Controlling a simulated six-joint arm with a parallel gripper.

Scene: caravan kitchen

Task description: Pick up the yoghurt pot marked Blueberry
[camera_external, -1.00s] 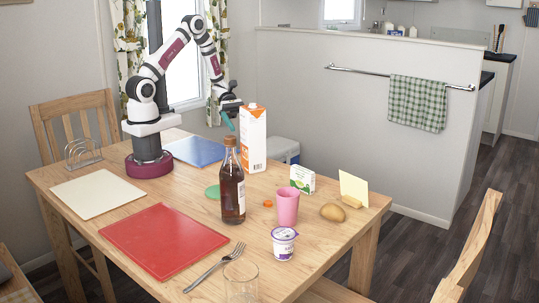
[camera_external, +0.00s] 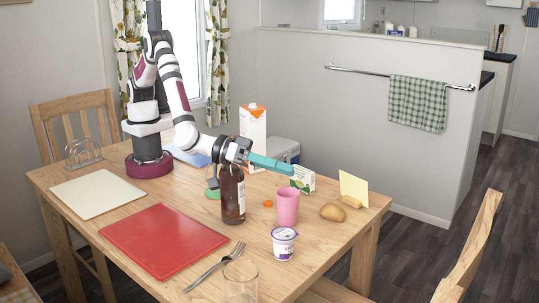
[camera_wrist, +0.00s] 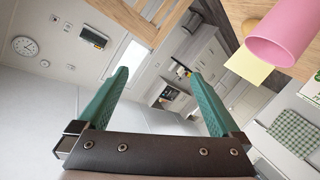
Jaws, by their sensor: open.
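A small white yoghurt pot with a purple rim and dark markings (camera_external: 284,243) stands upright near the table's front right. Its lettering is too small to read. My gripper (camera_external: 290,168) is at bottle-top height, above and behind the pot, reaching to the right past the brown bottle. In the wrist view my gripper (camera_wrist: 162,85) has its two teal fingers wide apart with nothing between them. The pot is not in the wrist view.
A pink cup (camera_external: 287,207) stands just behind the pot. A brown bottle (camera_external: 231,195) stands left, partly behind my wrist. A fork (camera_external: 215,266), a glass (camera_external: 240,282), a potato (camera_external: 333,212), a carton (camera_external: 253,130) and a red mat (camera_external: 163,240) surround it.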

